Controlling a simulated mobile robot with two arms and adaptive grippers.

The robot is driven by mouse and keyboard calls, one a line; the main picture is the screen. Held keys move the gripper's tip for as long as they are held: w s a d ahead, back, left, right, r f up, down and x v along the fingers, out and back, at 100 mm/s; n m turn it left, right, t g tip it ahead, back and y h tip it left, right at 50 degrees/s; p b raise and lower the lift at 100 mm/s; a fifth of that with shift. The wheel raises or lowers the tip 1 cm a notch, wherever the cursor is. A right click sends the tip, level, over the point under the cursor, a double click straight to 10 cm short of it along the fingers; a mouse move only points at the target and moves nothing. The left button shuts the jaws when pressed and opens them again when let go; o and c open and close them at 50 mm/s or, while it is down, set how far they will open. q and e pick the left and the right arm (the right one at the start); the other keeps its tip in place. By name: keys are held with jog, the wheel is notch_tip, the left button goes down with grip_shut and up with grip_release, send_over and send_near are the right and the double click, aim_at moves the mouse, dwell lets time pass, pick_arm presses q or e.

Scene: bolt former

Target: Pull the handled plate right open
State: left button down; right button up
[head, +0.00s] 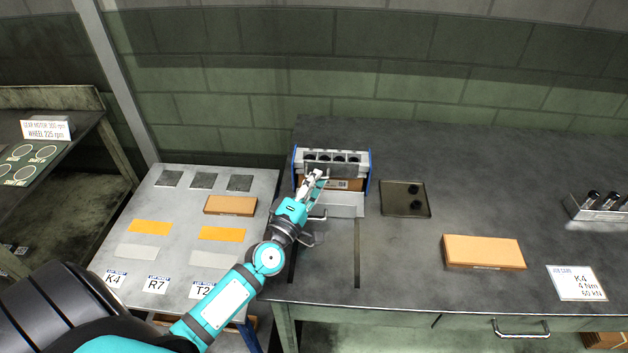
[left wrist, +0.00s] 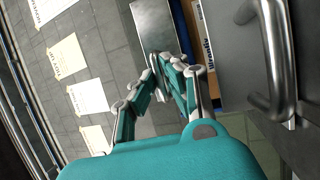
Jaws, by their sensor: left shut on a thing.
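A unit with blue side walls (head: 369,172) and dark round holes along its top stands on the dark bench. A dark plate (head: 346,171) spans its front, and a shiny plate shows past my fingertips in the left wrist view (left wrist: 154,25). My left gripper (head: 314,178) is shut at the left part of this plate; the fingers hide the exact contact. A light grey panel (head: 346,207) lies low in front of the unit. A silver loop handle (left wrist: 272,65) stands close beside my left gripper in the wrist view. My right gripper is not in view.
A dark square tray (head: 405,199) and an orange-brown box (head: 483,252) lie right of the unit. A rack (head: 597,207) and a job card (head: 577,283) are farther right. The light table (head: 145,205) at left holds labelled patches and another box.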

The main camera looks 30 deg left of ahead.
pick_arm(q)
jog(key=s, duration=0.1)
jog(key=s+d, duration=0.1)
jog(key=s, duration=0.1)
jog(key=s+d, duration=0.1)
jog(key=shift+s+d+p, duration=0.1)
jog(key=shift+s+p, duration=0.05)
jog(key=shift+p, duration=0.2)
jog(key=shift+f, duration=0.1)
jog(key=c, duration=1.4)
grip_release()
jog(key=shift+s, duration=0.15)
jog(key=shift+s, duration=0.3)
jog(key=s, duration=0.3)
jog(key=s+f, duration=0.1)
jog(key=s, duration=0.7)
jog(key=shift+s+d+f, duration=0.1)
jog(key=shift+d+f, duration=0.2)
